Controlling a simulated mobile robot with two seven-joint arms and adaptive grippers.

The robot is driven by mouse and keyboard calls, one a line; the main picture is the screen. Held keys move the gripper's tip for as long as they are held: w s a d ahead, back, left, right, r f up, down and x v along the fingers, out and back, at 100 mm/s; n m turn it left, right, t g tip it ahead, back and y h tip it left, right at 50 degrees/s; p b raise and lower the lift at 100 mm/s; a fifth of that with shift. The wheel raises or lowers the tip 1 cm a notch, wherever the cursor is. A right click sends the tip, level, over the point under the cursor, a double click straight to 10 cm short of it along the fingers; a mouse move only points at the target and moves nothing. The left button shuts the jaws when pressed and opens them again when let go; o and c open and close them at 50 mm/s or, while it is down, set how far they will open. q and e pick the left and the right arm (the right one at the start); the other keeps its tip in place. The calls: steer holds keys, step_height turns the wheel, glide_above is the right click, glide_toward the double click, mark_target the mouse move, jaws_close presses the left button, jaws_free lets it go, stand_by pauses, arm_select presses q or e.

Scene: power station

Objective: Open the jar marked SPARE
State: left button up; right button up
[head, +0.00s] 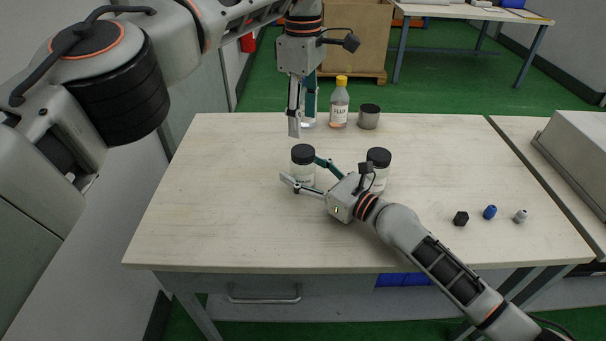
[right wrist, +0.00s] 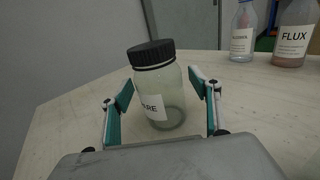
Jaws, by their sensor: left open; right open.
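The jar marked SPARE (head: 303,173) is clear glass with a black lid (head: 303,154). It stands upright on the table, lid on. In the right wrist view the jar (right wrist: 158,93) shows the letters "ARE" on its white label. My right gripper (head: 302,181) is open, low over the table, with one finger on each side of the jar; I cannot tell whether either finger touches it. My left gripper (head: 302,122) is open and empty, pointing down above and behind the jar, in front of a clear bottle.
A second black-lidded jar (head: 381,180) stands right, partly hidden by my right gripper. The yellow-capped FLUX bottle (head: 339,105) and a metal tin (head: 368,118) stand behind. Small black (head: 461,218), blue (head: 490,212) and grey (head: 520,216) pieces lie right. The table's left side is clear.

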steer(key=shift+w+a, duration=0.2)
steer(key=c, duration=1.6)
steer(key=o, duration=1.6)
steer(key=shift+s+d, duration=0.1)
